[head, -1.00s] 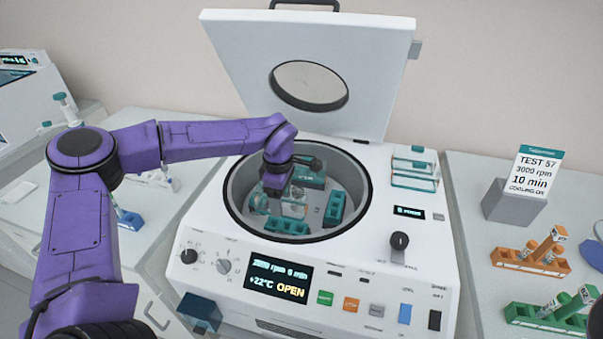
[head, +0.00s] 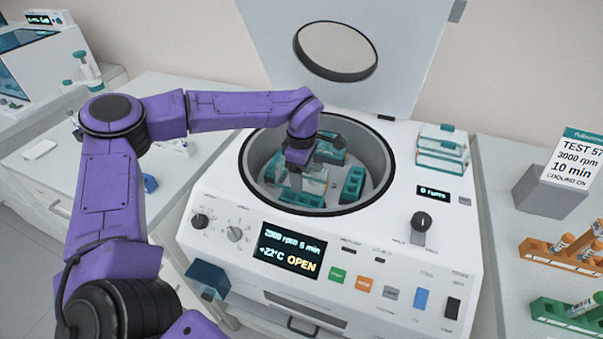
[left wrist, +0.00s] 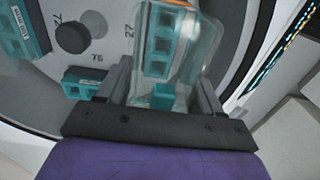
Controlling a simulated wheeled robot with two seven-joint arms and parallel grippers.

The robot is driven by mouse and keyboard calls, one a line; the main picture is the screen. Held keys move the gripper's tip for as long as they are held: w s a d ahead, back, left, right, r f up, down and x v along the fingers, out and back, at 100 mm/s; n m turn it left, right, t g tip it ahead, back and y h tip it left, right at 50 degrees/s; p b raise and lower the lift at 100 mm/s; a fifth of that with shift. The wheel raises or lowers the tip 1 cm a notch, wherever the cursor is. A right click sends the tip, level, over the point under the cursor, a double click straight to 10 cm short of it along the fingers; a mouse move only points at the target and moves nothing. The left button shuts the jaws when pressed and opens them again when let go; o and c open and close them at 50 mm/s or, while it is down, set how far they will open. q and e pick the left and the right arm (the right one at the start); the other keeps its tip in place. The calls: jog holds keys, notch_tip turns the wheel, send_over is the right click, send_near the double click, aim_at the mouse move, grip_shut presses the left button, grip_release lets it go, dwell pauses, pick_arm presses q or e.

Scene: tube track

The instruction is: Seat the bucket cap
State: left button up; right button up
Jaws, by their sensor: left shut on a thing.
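My left gripper (head: 297,172) reaches down into the open centrifuge bowl (head: 257,190). It is shut on a clear bucket cap (head: 316,181). In the left wrist view the clear cap (left wrist: 207,40) sits between the two grey fingers (left wrist: 163,88), with a teal bucket (left wrist: 160,45) seen through it. Whether the cap touches this bucket I cannot tell. Other teal buckets stand in the rotor: one at the right (head: 353,184) and one at the front (head: 301,198). The wrist view shows the dark rotor knob (left wrist: 73,38). My right gripper is out of view.
The centrifuge lid (head: 410,60) stands open behind the bowl. Clear teal-edged caps (head: 441,157) are stacked on the deck at the right. The bowl's dark rim surrounds my gripper. An orange rack (head: 535,249) and a green rack (head: 560,313) stand on the right bench.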

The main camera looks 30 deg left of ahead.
pick_arm(q)
jog(key=shift+s+p, duration=0.15)
jog(key=shift+p, duration=0.15)
jog(key=shift+s, duration=0.1)
jog(key=shift+f, duration=0.3)
jog(key=shift+f, duration=0.1)
dwell(0.4)
jog(key=shift+f, duration=0.3)
